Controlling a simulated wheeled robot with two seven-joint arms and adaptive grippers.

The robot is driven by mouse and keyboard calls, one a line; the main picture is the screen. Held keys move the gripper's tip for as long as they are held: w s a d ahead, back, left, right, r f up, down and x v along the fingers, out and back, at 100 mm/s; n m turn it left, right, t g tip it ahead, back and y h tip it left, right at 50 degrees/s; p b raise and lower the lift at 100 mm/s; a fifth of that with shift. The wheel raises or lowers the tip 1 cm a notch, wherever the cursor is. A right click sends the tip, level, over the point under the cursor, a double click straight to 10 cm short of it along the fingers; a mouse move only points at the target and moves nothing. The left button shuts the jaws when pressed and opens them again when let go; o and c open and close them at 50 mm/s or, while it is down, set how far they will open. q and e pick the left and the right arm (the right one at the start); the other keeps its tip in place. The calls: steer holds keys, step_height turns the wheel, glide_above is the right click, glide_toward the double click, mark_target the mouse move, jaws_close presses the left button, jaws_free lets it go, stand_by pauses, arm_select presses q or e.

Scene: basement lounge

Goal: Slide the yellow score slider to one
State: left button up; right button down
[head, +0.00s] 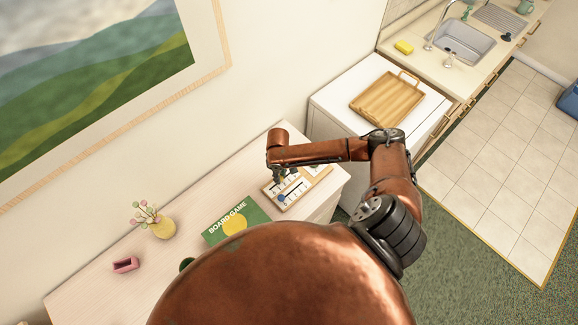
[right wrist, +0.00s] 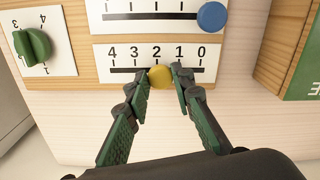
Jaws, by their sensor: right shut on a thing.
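The wooden score board (head: 318,176) lies on the pale cabinet top, below my right gripper (head: 284,176) in the head view. In the right wrist view, the yellow score slider (right wrist: 160,76) sits on the lower track, beneath the 2 and a touch toward the 1. This track's numbers run 4 to 0 from left to right. My right gripper (right wrist: 162,75) is shut on the yellow slider, with one finger on each side of it. In the head view the gripper hides the yellow slider. My left gripper does not show.
A blue slider (right wrist: 212,16) sits on the upper track, and a green knob (right wrist: 33,45) is at the left. A green board game box (head: 222,216) lies beside the score board. A yellow vase (head: 163,228) and a pink object (head: 126,265) stand farther left.

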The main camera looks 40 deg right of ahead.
mark_target(276, 185)
steer(key=a, duration=0.2)
steer(key=shift+a+p, duration=0.35)
steer(key=c, duration=1.7)
jaws_free()
steer(key=shift+o, duration=0.2)
steer(key=shift+d, duration=0.1)
steer(key=shift+s, duration=0.1)
step_height(276, 185, up, 12)
